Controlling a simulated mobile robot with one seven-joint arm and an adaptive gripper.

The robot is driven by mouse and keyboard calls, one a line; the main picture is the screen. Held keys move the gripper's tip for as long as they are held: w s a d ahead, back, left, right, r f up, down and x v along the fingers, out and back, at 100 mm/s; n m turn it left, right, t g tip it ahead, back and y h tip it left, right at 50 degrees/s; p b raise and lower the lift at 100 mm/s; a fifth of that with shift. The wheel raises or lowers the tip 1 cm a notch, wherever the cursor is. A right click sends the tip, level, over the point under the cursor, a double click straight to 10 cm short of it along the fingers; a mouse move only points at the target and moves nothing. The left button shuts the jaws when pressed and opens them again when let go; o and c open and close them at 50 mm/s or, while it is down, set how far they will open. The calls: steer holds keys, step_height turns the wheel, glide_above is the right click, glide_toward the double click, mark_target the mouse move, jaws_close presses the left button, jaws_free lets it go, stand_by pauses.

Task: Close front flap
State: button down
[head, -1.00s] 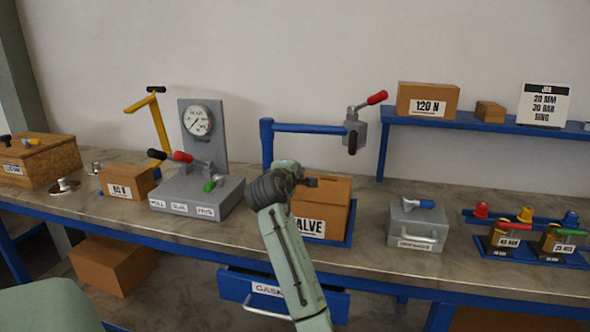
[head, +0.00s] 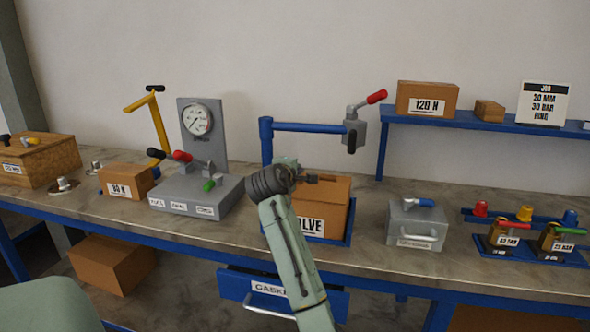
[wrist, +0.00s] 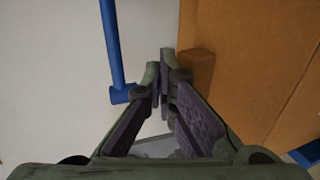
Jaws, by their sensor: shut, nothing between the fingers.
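The cardboard box labelled VALVE (head: 337,207) stands on the bench behind my arm. Its top looks mostly flat in the head view; I cannot make out a separate front flap there. My gripper (head: 318,178) is at the box's top left, its fingers shut and empty. In the wrist view the shut fingers (wrist: 162,75) are beside the left edge of a brown cardboard surface (wrist: 235,50), and a shadow falls on it. A seam crosses that surface at the right. I cannot tell whether the fingers touch it. My arm hides the box's left part.
A blue post with a swing arm (head: 310,127) stands behind the box. The gauge stand (head: 198,155) is to the left and a grey metal case (head: 416,225) to the right. A blue drawer (head: 235,286) sticks out below the bench (head: 372,250).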

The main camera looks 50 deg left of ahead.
steer(key=shift+w+a+f+g, duration=0.15)
steer(key=shift+w+f+g, duration=0.05)
steer(key=shift+f+g, duration=0.1)
stand_by(4.8)
steer(key=shift+r, duration=0.1)
stand_by(0.3)
